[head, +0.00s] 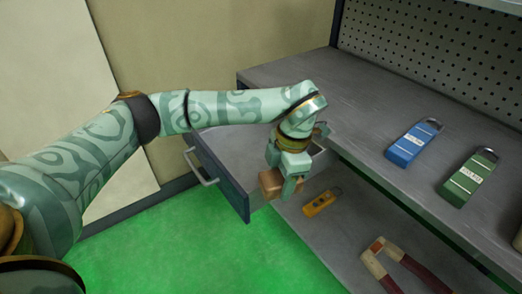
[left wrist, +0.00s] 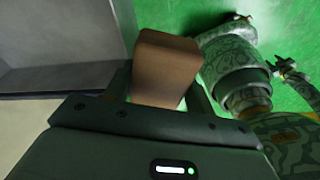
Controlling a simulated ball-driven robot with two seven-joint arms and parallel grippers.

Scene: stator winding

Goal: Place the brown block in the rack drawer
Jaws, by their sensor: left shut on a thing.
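The brown block (head: 270,183) is held in my left gripper (head: 284,185), which is shut on it. In the head view they are at the front right corner of the open rack drawer (head: 222,180), above its level or close to its edge; the exact height is hard to tell. In the left wrist view the brown block (left wrist: 165,68) sits between the fingers, with the grey drawer (left wrist: 65,45) to its left and green floor beyond. The arm hides part of the drawer's inside. My right gripper is not in view.
The rack's grey top (head: 330,85) holds a blue padlock-like item (head: 413,143) and a green one (head: 468,178) at the right. A lower shelf (head: 320,238) holds a yellow device (head: 321,202) and a red-handled tool (head: 405,268). Green floor (head: 180,250) lies clear in front of the drawer.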

